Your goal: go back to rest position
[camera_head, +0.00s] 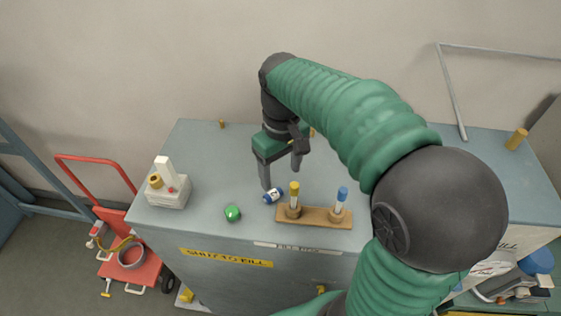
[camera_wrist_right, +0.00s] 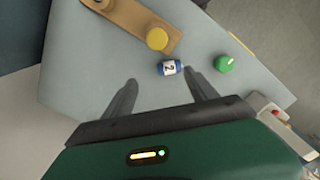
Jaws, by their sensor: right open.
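My right gripper (camera_head: 281,178) hangs over the grey cabinet top, fingers pointing down, open and empty. In the right wrist view its two fingers (camera_wrist_right: 160,92) are spread apart. My left gripper is not in view.
A wooden rack (camera_head: 315,216) holds a yellow-capped and a blue-capped tube. A green round piece (camera_head: 232,213) lies near the front edge. A white device (camera_head: 169,188) stands at the left. A red cart (camera_head: 130,262) is on the floor at left.

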